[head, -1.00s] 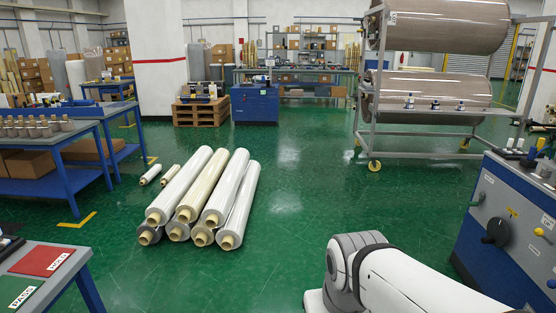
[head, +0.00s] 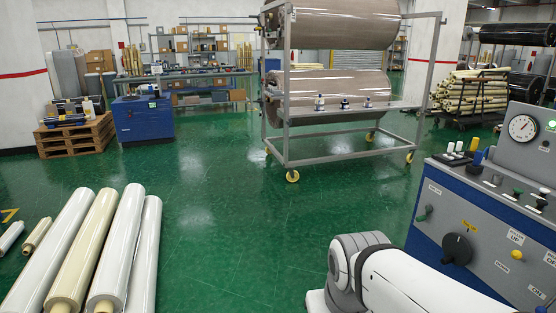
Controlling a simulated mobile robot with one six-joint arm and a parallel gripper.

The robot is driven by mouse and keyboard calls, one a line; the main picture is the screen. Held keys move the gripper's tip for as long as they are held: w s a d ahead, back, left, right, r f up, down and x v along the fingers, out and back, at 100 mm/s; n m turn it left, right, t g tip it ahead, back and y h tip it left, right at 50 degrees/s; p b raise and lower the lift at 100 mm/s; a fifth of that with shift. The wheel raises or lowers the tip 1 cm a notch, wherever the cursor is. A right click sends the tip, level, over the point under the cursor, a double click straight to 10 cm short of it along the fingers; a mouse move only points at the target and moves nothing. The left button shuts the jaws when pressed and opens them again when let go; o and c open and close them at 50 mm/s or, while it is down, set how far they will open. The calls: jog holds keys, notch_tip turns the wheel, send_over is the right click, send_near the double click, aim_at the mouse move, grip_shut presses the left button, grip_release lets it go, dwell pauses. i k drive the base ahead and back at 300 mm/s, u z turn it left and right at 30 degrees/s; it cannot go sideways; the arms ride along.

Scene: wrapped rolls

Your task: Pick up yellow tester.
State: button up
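On top of the blue and grey control console at the right, a small upright yellow item (head: 475,145) stands beside short white-topped pieces. Its lower part looks blue. It is too small to tell whether it is the yellow tester. Several small bottle-like items (head: 344,104) stand on the shelf of the roll rack, also too small to make out. My gripper is not in view; only a white and dark link of my arm shows at the bottom right, in front of the console.
The control console (head: 446,203) bounds the right side. Wrapped rolls (head: 128,240) lie on the floor at the lower left. A wheeled rack (head: 287,130) with large brown rolls stands ahead. The green floor between them is clear. A pallet (head: 75,137) stands at the back left.

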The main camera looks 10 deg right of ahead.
aim_at(475, 141)
jog(key=z, duration=0.75)
jog(key=i, duration=1.5)
jog(key=z, duration=0.85)
jog(key=k, duration=0.7)
jog(key=z, duration=0.15)
jog(key=i, duration=0.85)
jog(key=u, duration=0.85)
jog(key=k, duration=1.2)
jog(key=u, duration=1.2)
